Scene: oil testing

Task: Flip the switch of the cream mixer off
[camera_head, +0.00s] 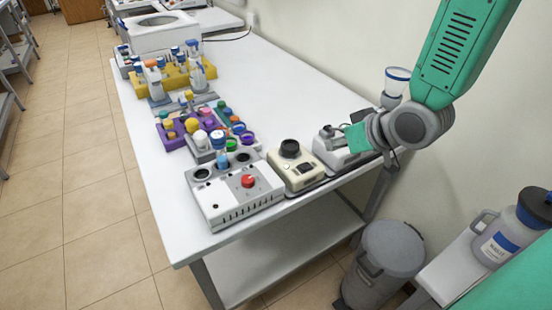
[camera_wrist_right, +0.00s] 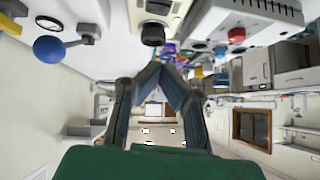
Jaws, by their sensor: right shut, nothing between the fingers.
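The cream mixer (camera_head: 294,168) stands near the table's front right edge, a cream box with a black round top and a small dark switch (camera_head: 303,168) on its front face. In the right wrist view the cream mixer (camera_wrist_right: 150,14) shows at the top, black round part toward the fingers. My right gripper (camera_head: 358,138) is to the right of the mixer, above the grey device, apart from the mixer. In the right wrist view the fingers of my right gripper (camera_wrist_right: 163,70) meet at the tips with nothing between them. Which way the switch is set is too small to tell.
A white two-well device with a red knob (camera_head: 248,181) stands left of the mixer. A grey device (camera_head: 338,150) stands right of it, under my gripper. Racks of coloured vials (camera_head: 175,130) fill the table behind. A grey bin (camera_head: 385,262) stands below right.

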